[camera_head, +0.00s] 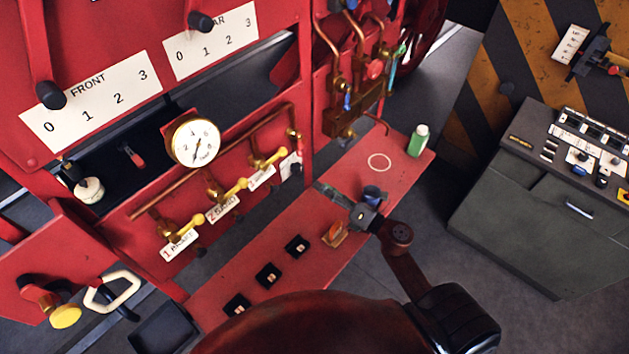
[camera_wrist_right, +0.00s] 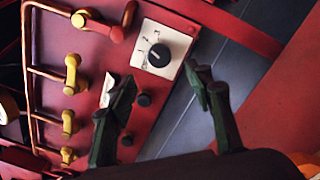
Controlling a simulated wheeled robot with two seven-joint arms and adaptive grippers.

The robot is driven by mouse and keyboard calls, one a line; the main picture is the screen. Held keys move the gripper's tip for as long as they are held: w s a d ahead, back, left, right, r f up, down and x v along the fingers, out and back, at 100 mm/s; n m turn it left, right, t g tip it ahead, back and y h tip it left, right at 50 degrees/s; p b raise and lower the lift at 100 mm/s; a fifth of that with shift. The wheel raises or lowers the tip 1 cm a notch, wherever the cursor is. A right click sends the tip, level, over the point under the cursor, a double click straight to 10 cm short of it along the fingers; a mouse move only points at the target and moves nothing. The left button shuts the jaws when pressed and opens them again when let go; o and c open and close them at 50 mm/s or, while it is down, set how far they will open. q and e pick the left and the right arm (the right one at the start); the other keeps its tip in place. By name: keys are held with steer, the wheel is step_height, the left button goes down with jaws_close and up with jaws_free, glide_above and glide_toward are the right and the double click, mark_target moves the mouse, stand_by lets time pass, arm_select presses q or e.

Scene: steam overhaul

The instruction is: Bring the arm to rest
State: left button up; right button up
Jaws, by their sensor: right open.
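My right gripper (camera_head: 338,194) is over the red shelf (camera_head: 215,292), its arm coming in from the lower right. In the wrist view its two dark green fingers (camera_wrist_right: 163,88) stand wide apart with nothing between them. Beyond the fingers is a white dial plate (camera_wrist_right: 160,48) with a black knob, apart from the fingers as far as I can tell. My left gripper is not in either view.
A pressure gauge (camera_head: 194,142) and yellow valve handles (camera_head: 228,193) line the red panel. The shelf bears an orange block (camera_head: 334,234), several black square pieces and a green bottle (camera_head: 418,140). A grey console (camera_head: 530,226) stands right, beyond open floor.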

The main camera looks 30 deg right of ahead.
steer(key=shift+s+d, duration=0.2)
steer(key=shift+s, duration=0.3)
